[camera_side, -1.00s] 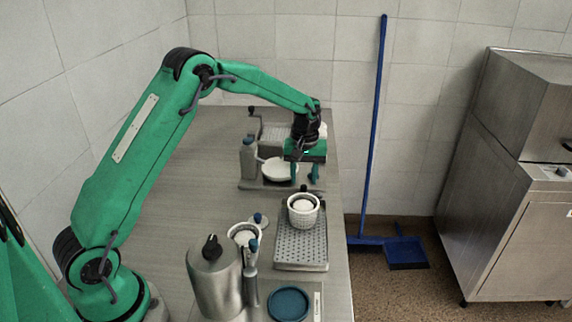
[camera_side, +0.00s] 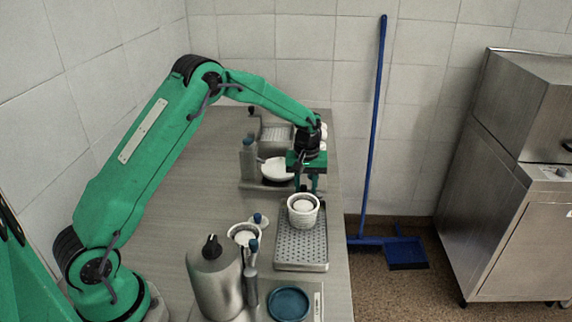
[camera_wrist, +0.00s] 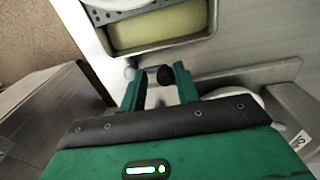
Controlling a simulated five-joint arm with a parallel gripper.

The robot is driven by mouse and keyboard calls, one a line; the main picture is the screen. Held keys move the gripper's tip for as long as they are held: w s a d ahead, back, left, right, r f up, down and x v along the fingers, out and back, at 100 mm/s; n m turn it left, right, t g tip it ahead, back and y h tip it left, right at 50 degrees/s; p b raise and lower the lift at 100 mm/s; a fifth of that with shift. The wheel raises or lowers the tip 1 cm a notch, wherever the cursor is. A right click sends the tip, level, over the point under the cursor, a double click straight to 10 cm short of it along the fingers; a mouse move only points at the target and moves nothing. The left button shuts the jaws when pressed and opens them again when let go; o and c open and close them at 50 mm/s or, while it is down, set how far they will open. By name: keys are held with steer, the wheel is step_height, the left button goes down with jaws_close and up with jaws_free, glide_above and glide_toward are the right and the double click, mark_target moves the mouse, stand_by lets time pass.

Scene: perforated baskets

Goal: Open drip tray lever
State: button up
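The drip tray (camera_side: 318,255) is a metal tray with a perforated top on the right of the bench. A white perforated basket (camera_side: 303,217) stands on its far end. The tray's near rim (camera_wrist: 175,50) shows in the wrist view, with a greenish inside. A lever with a black knob (camera_wrist: 165,75) sits by that rim. My gripper (camera_side: 307,187) points down just behind the basket. In the wrist view my gripper (camera_wrist: 156,78) is open, its fingers apart with the knob between them, closer to the right finger. Contact cannot be told. The basket hides the lever in the side view.
A white dish (camera_side: 277,169) and grey bottle (camera_side: 248,158) stand on a station behind. A metal canister (camera_side: 214,275), another basket (camera_side: 243,234) and a blue round dish (camera_side: 289,303) are in front. The bench's left middle is clear.

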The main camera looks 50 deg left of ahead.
steer(key=shift+s+a+f, duration=0.15)
steer(key=shift+s+f, duration=0.05)
steer(key=shift+f, duration=0.25)
steer(key=shift+s+a+f, duration=0.1)
steer(key=shift+s+f, duration=0.1)
steer(key=shift+f, duration=0.2)
steer(key=shift+c, duration=0.5)
steer(key=o, duration=0.3)
steer(key=shift+o, duration=0.2)
steer(key=shift+w+a, duration=0.15)
steer(key=shift+a, duration=0.05)
steer(key=shift+w+a, duration=0.25)
steer(key=shift+w, duration=0.1)
steer(key=shift+w+d+r, duration=0.1)
steer(key=shift+d+r, duration=0.05)
steer(key=shift+w, duration=0.15)
steer(key=shift+w+a, duration=0.45)
steer(key=shift+a, duration=0.05)
steer(key=shift+w+a, duration=0.1)
